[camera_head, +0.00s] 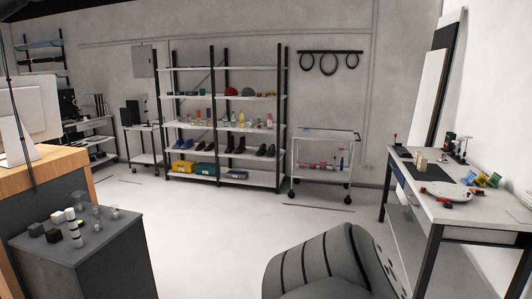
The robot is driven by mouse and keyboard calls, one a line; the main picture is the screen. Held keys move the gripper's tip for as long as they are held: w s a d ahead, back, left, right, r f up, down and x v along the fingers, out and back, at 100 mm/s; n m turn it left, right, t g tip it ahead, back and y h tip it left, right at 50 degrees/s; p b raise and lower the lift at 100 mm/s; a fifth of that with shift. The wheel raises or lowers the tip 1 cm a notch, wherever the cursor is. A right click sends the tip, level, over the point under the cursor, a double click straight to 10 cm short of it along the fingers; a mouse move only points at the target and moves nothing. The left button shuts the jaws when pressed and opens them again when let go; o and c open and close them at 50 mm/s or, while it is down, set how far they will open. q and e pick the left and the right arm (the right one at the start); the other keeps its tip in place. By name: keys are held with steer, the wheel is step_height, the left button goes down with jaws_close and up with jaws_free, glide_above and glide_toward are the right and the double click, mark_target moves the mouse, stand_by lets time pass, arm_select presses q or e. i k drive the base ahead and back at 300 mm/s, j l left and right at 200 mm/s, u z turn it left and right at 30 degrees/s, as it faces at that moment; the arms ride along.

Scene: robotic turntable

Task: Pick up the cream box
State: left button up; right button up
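A small upright cream box (421,163) stands on a black mat on the white-topped table at the right. It is small in the head view, and its faces are hard to make out. Neither of my grippers shows in the head view.
The right table (405,181) also carries a white round plate (446,192), colourful items and small tools. A grey striped rounded form (318,262) fills the bottom middle. A dark cabinet (108,232) with small objects stands at left. The floor (215,235) between is clear.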

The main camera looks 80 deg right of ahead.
mark_target(421, 165)
steer(key=z, duration=3.7)
steer(key=i+j+u, duration=0.3)
steer(key=i, duration=0.5)
steer(key=i+u, duration=0.3)
steer(key=i, duration=2.15)
steer(key=i+z, duration=0.35)
steer(key=i+j+z, duration=0.15)
steer(key=i+z, duration=0.25)
steer(key=i+j+z, duration=0.55)
steer(key=z, duration=0.15)
steer(key=i+j+z, duration=0.15)
steer(key=z, duration=0.25)
steer(key=i+j+z, duration=0.15)
steer(key=j+z, duration=0.2)
